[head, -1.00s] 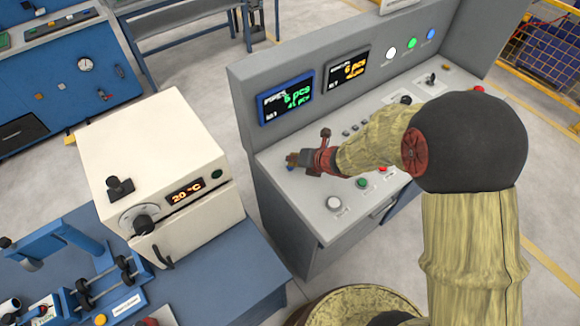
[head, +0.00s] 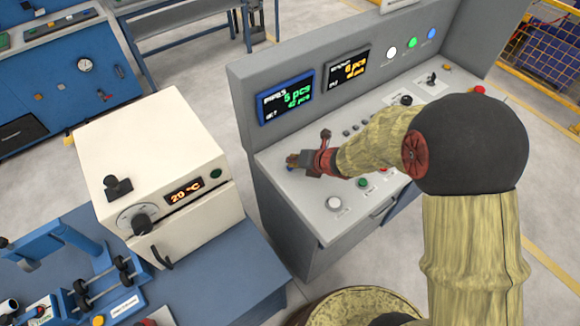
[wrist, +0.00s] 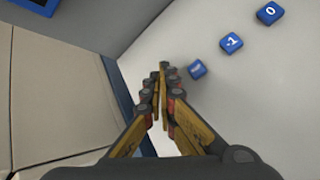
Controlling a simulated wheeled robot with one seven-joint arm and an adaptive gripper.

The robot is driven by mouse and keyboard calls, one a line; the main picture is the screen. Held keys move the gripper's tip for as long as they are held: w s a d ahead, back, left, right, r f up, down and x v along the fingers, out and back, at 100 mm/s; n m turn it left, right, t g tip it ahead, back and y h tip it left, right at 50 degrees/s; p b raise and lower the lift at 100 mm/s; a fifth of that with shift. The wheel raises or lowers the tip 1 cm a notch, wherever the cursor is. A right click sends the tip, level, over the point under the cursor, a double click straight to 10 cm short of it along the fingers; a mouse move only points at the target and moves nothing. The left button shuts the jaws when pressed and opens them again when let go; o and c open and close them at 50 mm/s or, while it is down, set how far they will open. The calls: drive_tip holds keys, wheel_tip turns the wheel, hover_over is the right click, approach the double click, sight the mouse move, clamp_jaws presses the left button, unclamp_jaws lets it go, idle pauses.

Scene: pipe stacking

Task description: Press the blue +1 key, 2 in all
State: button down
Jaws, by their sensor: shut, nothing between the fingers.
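A row of blue keys lies on the light console top in the wrist view. One reads "0" (wrist: 270,12) and one seems to read "-1" (wrist: 231,43). The label of the nearest blue key (wrist: 197,68) is too blurred to read; its place in the row fits the +1 key. My gripper (wrist: 163,70) is shut and empty, its tips just left of that key in the picture; I cannot tell contact. In the head view my gripper (head: 293,160) is low over the console's left end, with a bit of blue (head: 290,168) at its tips.
A cream oven (head: 150,150) showing 20 °C stands to the left on a blue bench.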

drive_tip(key=shift+r+p, duration=0.55)
drive_tip(key=shift+r, duration=0.25)
wheel_tip(320, 180, up, 5)
drive_tip(key=p, duration=0.4)
idle(1.0)
